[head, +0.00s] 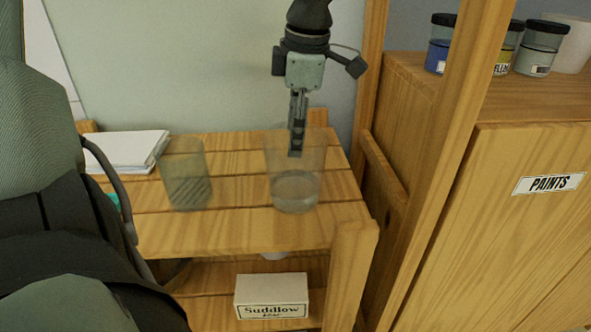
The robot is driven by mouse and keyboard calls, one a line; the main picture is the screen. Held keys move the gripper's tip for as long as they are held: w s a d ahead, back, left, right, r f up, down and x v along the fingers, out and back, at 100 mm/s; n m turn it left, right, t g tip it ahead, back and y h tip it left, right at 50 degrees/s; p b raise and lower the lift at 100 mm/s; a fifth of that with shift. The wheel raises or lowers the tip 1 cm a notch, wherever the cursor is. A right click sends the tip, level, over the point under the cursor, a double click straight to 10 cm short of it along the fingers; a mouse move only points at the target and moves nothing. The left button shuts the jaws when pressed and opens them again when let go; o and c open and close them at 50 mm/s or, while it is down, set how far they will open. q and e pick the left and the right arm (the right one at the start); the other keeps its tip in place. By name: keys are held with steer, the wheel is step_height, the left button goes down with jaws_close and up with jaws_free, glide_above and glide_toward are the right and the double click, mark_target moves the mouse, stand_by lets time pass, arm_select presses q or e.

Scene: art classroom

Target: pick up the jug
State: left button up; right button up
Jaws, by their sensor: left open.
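A clear, tapered vessel (295,194) with some water in its bottom stands upright near the right end of the slatted wooden shelf (240,238). It may be the jug; I see no handle or spout on it. A greenish see-through tumbler (185,175) with a ribbed pattern stands to its left. My left gripper (296,150) points down, open and seen nearly edge-on. Its fingertips overlap the upper part of the clear vessel; I cannot tell whether they are inside or behind it. No grip on the vessel shows. My right gripper is out of view.
White paper (130,150) lies at the shelf's back left. A small Suddlow box (271,296) sits on the lower shelf. A wooden post (445,150) and the paints cabinet (530,240) close off the right side. Paint jars (541,48) stand on the cabinet.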

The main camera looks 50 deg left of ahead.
arm_select(q)
steer(key=shift+a+f, duration=0.15)
steer(key=shift+f, duration=0.75)
steer(key=shift+c, duration=0.5)
jaws_close()
steer(key=shift+r, duration=0.1)
